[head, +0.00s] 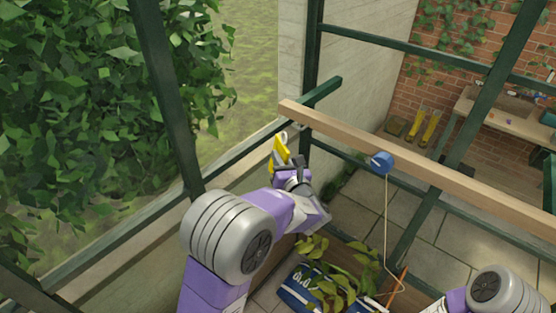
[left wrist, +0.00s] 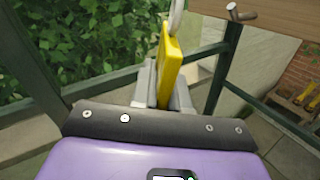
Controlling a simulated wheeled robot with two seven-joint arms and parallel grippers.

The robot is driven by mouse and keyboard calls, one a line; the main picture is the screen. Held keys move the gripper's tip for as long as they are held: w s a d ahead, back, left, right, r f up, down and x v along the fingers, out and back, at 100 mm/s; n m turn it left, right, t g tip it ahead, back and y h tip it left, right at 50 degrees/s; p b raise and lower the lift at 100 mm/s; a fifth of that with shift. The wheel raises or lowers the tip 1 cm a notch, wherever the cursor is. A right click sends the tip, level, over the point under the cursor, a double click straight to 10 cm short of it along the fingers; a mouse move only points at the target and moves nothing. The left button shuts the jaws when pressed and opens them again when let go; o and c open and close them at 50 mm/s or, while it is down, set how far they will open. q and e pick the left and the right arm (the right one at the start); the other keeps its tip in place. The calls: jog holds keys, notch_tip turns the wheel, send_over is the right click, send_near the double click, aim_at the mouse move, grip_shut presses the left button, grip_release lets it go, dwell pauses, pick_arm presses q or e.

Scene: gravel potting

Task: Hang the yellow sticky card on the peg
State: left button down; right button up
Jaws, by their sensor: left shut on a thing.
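The yellow sticky card (head: 280,152) is held up in my left gripper (head: 292,178), with a pale loop at its top. In the left wrist view the card (left wrist: 169,66) stands edge-on between the fingers (left wrist: 160,92), and the pale loop (left wrist: 177,18) runs out of the top of the picture. A short metal peg (left wrist: 241,14) juts from the wooden beam (left wrist: 285,17), to the right of the card and apart from it. In the head view the card is near the left end of the beam (head: 450,177), where I cannot make out the peg. My right gripper is not in view.
A blue reel (head: 382,162) sits on the beam with a cord hanging down. Below are a leafy plant (head: 340,280) and a blue printed bag (head: 297,287). Dark green frame bars (head: 312,75) stand close to the left arm. A workbench (head: 500,115) is at the back right.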

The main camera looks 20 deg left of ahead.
pick_arm(q)
jog(key=w+d+f, duration=0.1)
jog(key=w+d, duration=0.1)
jog(key=w, duration=0.5)
jog(key=shift+w+d+f+p, duration=0.35)
jog(key=shift+d+p, duration=0.05)
dwell(0.5)
dwell(0.3)
jog(key=c, duration=1.1)
grip_release()
jog(key=shift+o, duration=0.2)
jog(key=b+v, duration=0.1)
jog(key=v, duration=0.6)
jog(key=shift+s+d, duration=0.2)
